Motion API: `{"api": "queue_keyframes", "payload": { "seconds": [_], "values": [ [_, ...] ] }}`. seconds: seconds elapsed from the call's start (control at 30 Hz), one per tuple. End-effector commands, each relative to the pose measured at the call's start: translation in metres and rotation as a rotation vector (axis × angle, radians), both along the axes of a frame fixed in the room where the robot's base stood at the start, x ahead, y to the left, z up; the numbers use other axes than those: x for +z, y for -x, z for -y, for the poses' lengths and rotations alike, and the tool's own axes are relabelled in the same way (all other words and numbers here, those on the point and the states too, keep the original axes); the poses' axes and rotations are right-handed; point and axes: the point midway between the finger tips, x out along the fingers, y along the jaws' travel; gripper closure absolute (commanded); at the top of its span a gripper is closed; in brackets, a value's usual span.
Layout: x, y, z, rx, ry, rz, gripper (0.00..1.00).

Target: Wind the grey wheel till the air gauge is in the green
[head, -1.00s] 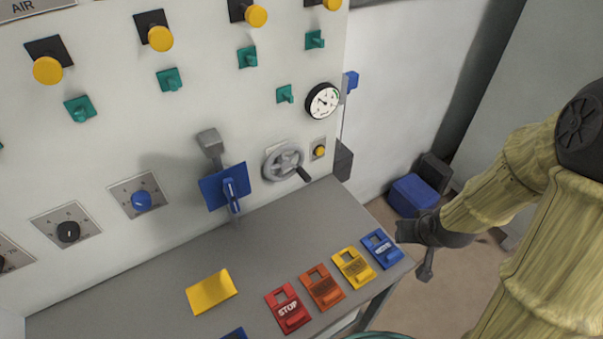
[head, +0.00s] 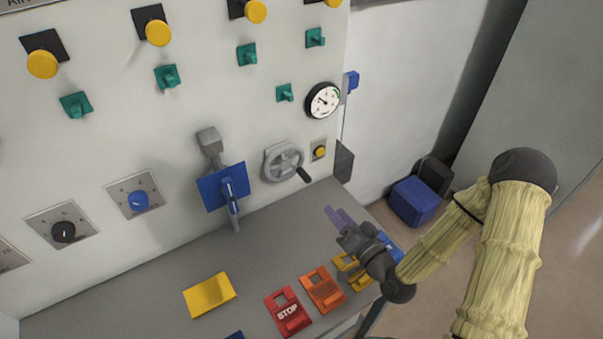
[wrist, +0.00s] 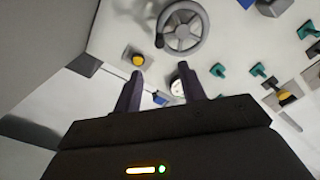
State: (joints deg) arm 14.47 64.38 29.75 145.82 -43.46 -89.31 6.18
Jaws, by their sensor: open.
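The grey wheel (head: 284,160) is mounted on the light panel, with a dark crank handle at its lower right. It also shows at the top of the wrist view (wrist: 184,27). The round white air gauge (head: 322,101) is on the panel above and right of the wheel; its needle is too small to read surely. In the wrist view the gauge (wrist: 178,87) is partly behind a finger. My gripper (head: 337,216) is open and empty, above the desk, below and right of the wheel and apart from it. Its two fingers (wrist: 160,82) point towards the panel in the wrist view.
A yellow button (head: 320,152) sits right of the wheel, and a blue lever switch (head: 226,187) left of it. On the desk are a red STOP switch (head: 288,312), an orange one (head: 322,288) and a yellow plate (head: 209,295). A blue box (head: 414,201) stands on the floor.

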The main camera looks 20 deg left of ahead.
Motion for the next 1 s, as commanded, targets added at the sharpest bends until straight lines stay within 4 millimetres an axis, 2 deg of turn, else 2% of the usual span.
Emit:
{"api": "queue_keyframes", "payload": {
  "seconds": [0.33,0.67,0.87,1.0],
  "values": [
    [-0.002,-0.002,-0.002,0.001,0.005,0.002,0.59],
    [-0.006,-0.014,-0.012,0.001,0.007,0.005,0.59],
    [-0.005,-0.019,-0.022,0.001,0.006,0.004,0.59],
    [0.002,-0.035,-0.042,0.002,0.005,0.002,0.59]
  ]
}}
